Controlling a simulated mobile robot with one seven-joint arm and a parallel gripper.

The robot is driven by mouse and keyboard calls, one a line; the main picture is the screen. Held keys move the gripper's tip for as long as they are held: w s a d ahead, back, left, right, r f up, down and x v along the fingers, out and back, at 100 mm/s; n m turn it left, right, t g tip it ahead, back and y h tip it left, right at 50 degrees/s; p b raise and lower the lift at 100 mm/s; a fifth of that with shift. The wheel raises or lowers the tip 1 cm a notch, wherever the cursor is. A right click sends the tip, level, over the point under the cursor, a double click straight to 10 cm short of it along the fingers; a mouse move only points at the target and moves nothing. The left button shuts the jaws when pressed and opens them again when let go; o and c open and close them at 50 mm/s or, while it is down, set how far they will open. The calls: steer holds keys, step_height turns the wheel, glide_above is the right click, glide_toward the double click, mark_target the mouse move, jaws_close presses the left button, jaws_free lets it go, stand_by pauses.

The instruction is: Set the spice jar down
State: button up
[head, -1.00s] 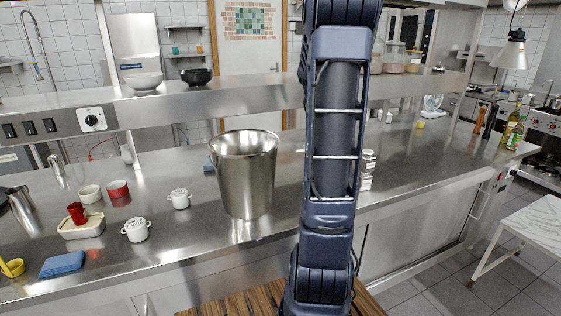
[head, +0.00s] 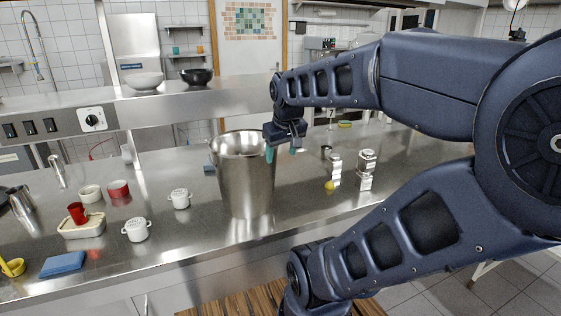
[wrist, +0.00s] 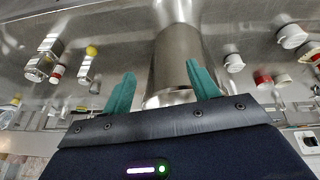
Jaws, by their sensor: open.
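My gripper (head: 282,153) is open and empty, its teal fingers pointing down beside the right rim of a tall metal bucket (head: 247,180). In the wrist view the gripper (wrist: 162,88) has nothing between its fingers, and the bucket (wrist: 178,55) stands beyond them. Small jars with light labels stand on the counter right of the bucket: one (head: 335,161) at the middle and one (head: 367,158) further right. A small dark-topped one (head: 326,150) stands behind them. I cannot tell which is the spice jar. They also show at the left of the wrist view (wrist: 40,66).
A yellow ball-like item (head: 329,186) lies in front of the jars. White lidded pots (head: 136,230), a red dish (head: 118,189) and a blue cloth (head: 62,264) are on the left of the steel counter (head: 200,245). A raised shelf (head: 235,93) runs behind.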

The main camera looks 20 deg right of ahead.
steer(key=s, duration=0.1)
steer(key=s+a+f+m, duration=0.1)
steer(key=s, duration=0.1)
steer(key=shift+s+a+f+y, duration=0.1)
steer(key=shift+a+f+y, duration=0.05)
steer(key=shift+a+y, duration=0.2)
